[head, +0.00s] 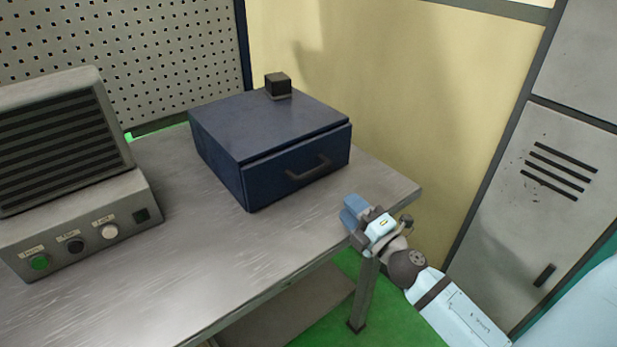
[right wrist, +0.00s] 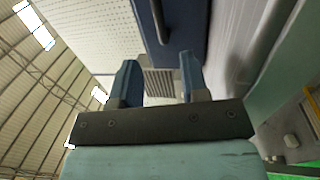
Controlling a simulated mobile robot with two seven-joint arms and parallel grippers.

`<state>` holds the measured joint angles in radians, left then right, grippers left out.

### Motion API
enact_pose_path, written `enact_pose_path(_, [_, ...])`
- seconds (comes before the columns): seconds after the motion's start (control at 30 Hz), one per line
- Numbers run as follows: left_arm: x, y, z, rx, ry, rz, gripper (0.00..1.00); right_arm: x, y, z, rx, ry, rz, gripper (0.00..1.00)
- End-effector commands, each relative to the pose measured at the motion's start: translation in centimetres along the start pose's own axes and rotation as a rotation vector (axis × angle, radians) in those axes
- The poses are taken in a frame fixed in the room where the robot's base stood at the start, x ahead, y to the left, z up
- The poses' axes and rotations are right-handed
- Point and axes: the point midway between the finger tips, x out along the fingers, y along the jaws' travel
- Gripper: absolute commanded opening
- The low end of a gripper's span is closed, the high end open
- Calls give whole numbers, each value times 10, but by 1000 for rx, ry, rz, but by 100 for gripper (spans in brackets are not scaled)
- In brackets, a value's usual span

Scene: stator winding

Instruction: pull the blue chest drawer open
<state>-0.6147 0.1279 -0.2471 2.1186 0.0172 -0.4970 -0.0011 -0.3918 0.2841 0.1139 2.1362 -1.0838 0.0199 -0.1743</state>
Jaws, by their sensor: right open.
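The blue chest (head: 268,122) stands on the grey workbench, with a small dark block on its top. Its front drawer (head: 270,178) faces the bench's front right and looks nearly flush with the body. A dark bar handle (head: 308,168) is fixed on the drawer front. My right gripper (head: 350,208) is at the bench's front edge, apart from the handle and to its lower right. In the right wrist view its two blue fingers (right wrist: 158,80) are spread with nothing between them. The chest front (right wrist: 182,30) and handle (right wrist: 158,22) show beyond the fingers. My left gripper is not in view.
The grey workbench (head: 215,255) has bare surface in front of the chest. A machine with a dark grille and several buttons (head: 85,235) stands at the left. A pegboard (head: 150,50) is behind, and a grey locker (head: 560,160) at the right.

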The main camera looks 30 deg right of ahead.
Motion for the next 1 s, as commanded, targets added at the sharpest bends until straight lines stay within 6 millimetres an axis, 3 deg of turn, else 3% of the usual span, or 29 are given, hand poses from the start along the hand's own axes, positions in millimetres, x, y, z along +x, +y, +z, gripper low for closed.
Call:
enact_pose_path(0.4, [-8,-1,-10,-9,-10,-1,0,83,4,0,-1,1,1,41])
enact_pose_path(0.6, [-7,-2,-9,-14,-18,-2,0,115,2,0,3,0,-1,41])
enact_pose_path(0.8, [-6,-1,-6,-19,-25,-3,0,130,1,0,3,-1,-2,41])
enact_pose_path(1.0, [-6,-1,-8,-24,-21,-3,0,131,0,0,4,-1,-3,41])
